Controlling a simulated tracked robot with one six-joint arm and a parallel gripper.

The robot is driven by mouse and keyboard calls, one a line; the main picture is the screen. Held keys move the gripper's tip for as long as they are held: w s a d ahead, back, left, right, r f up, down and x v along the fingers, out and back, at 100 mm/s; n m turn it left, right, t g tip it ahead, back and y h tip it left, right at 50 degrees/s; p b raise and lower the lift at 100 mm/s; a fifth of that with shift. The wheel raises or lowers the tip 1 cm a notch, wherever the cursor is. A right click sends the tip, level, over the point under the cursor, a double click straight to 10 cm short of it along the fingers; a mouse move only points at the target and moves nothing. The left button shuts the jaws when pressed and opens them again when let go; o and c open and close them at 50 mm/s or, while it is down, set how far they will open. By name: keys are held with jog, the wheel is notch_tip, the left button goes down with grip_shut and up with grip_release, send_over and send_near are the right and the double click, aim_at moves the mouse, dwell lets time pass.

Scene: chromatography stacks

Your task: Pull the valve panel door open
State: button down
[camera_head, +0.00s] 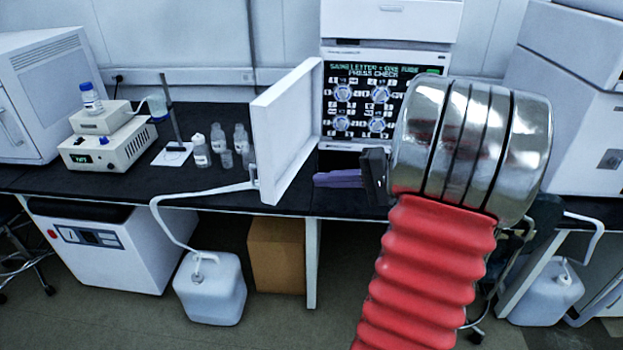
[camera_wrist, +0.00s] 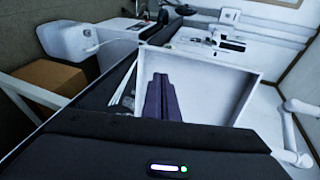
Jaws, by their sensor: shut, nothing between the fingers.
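The valve panel door (camera_head: 287,130) is white and stands swung out from its instrument in the head view, hinged on the left side. Behind it the valve panel (camera_head: 376,100) is exposed, with several round valves and green text. My gripper (camera_head: 318,180) is shut and empty, just right of the door and in front of the panel. In the wrist view the door's recessed inner face (camera_wrist: 212,92) lies beyond my shut purple fingers (camera_wrist: 160,85). I cannot tell whether the fingertips touch the door.
Several small bottles (camera_head: 219,139) and a stirrer box (camera_head: 107,150) stand on the black bench (camera_head: 140,193) left of the door. A white canister (camera_head: 210,290) and a cardboard box (camera_head: 277,257) are on the floor below. Another instrument (camera_head: 575,120) stands at right.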

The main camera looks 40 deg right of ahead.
send_near(266, 178)
jog(key=x, duration=0.5)
jog(key=shift+a+f, duration=0.1)
jog(key=shift+f, duration=0.25)
jog(key=shift+w+a, duration=0.2)
jog(key=shift+w, duration=0.3)
jog(key=shift+w, duration=0.1)
